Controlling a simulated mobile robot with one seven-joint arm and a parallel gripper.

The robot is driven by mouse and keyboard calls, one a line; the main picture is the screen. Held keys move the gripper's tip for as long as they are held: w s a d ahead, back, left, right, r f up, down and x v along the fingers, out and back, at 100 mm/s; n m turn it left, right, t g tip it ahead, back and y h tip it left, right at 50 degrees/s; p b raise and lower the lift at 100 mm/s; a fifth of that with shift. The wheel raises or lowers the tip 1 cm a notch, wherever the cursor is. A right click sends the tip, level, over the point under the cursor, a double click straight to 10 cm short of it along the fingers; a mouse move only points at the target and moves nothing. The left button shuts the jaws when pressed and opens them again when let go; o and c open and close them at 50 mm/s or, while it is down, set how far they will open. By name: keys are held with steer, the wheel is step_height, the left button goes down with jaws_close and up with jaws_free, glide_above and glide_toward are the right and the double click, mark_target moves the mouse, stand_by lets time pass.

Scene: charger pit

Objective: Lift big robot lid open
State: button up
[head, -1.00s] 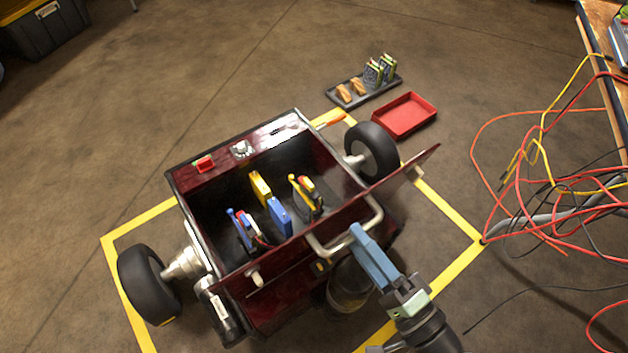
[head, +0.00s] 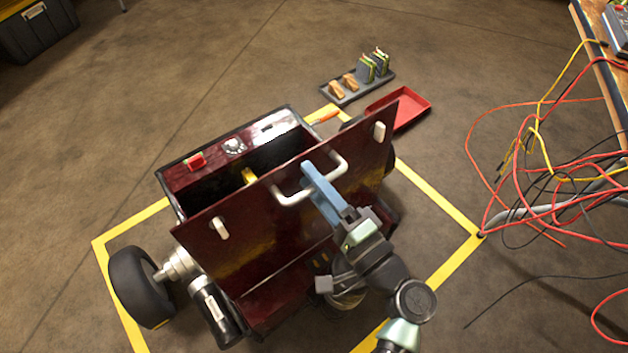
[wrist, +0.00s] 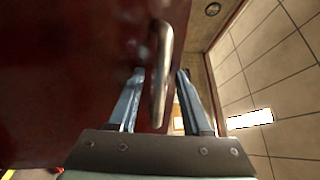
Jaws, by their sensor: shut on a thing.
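The big robot (head: 185,182) is a dark red box body with black wheels, standing inside a yellow floor outline. Its dark red lid (head: 270,235) is tilted up, its broad face with two white latches toward me. The lid hides most of the box's inside; only a dark strip and a bit of a yellow part show behind it. My gripper (head: 309,168) is shut on the pale metal handle (head: 288,199) near the lid's upper edge. In the wrist view the handle (wrist: 163,65) runs between my two blue fingers (wrist: 158,85), beside the red lid face.
A red tray (head: 412,108) and a black tray (head: 345,97) with small parts lie on the floor behind the robot. Tangled red, yellow and black cables (head: 545,170) hang by a bench at the right.

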jaws_close()
stand_by(1.2)
